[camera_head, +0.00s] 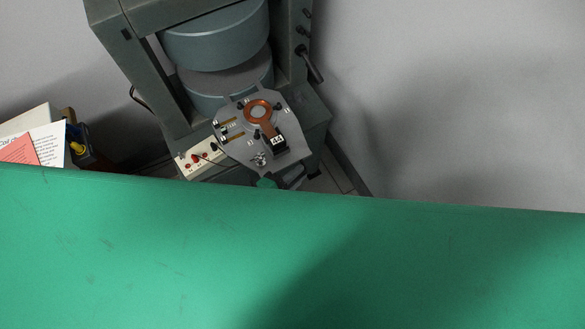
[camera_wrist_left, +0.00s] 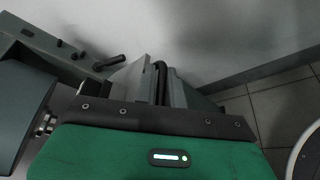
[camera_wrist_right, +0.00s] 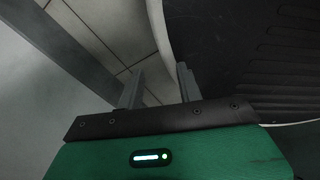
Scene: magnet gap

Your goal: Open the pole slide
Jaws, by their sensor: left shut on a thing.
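The electromagnet (camera_head: 215,45) stands at the top of the head view, with two round blue-grey poles one above the other and a gap between them. A grey plate (camera_head: 235,148) with a copper ring (camera_head: 257,111) and a small "44" label sits in front of the lower pole. My left gripper (camera_head: 292,179) is at the plate's lower right, partly hidden by my green arm cover. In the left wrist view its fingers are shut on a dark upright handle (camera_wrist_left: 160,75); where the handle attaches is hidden. My right gripper (camera_wrist_right: 158,85) shows only in its wrist view, open and empty.
A black lever (camera_head: 309,64) sticks out from the magnet frame's right side. A cream control box (camera_head: 199,160) with red and black knobs is left of the plate. Papers (camera_head: 35,145) lie at the far left. A bare grey wall is on the right.

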